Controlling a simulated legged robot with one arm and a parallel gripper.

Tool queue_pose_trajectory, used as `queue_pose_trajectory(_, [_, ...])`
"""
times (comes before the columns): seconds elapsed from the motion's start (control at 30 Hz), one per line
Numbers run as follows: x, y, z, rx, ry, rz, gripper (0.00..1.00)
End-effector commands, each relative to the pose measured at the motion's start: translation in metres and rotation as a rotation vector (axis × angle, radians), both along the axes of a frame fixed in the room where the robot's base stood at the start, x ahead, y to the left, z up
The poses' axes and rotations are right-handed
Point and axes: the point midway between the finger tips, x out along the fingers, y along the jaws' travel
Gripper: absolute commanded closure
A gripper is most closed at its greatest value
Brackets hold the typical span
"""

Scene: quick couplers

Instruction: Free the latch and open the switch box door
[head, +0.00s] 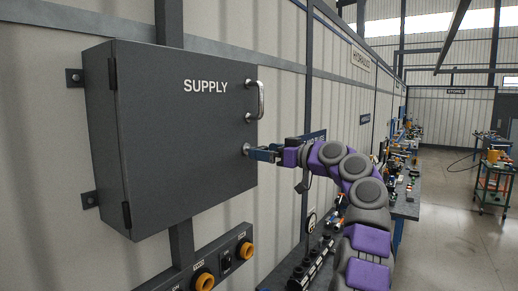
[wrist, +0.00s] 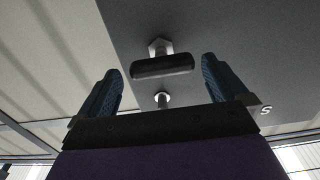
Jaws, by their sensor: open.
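The dark grey switch box (head: 185,140), marked SUPPLY, hangs on the wall with its door shut. A bright bar handle (head: 261,100) stands upright near the door's right edge. The small metal latch (head: 246,148) sits below it, partly hidden by my gripper (head: 258,153). In the wrist view, the latch shows as a dark crossbar (wrist: 162,67) by a hexagonal metal base. My gripper (wrist: 160,75) is open, with one blue finger on each side of the crossbar and visible gaps between. Whether the fingertips reach past the bar is unclear.
Door hinges (head: 112,75) are on the left side. A panel with orange-ringed fittings (head: 204,280) is below the box. A workbench (head: 405,205) with many small parts runs along the wall at right. The floor (head: 450,240) beyond it is mostly clear, with a green cart (head: 494,185).

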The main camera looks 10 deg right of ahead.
Motion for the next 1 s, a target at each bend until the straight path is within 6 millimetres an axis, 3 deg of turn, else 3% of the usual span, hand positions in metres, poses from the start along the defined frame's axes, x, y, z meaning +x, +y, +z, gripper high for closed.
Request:
queue_pose_trajectory(0.2, [0.019, 0.018, 0.001, 0.001, 0.003, 0.000, 0.00])
queue_pose_trajectory(0.6, [0.023, 0.022, -0.001, 0.001, 0.002, 0.000, 0.00])
queue_pose_trajectory(1.0, [0.023, 0.022, -0.001, 0.001, 0.001, -0.001, 0.38])
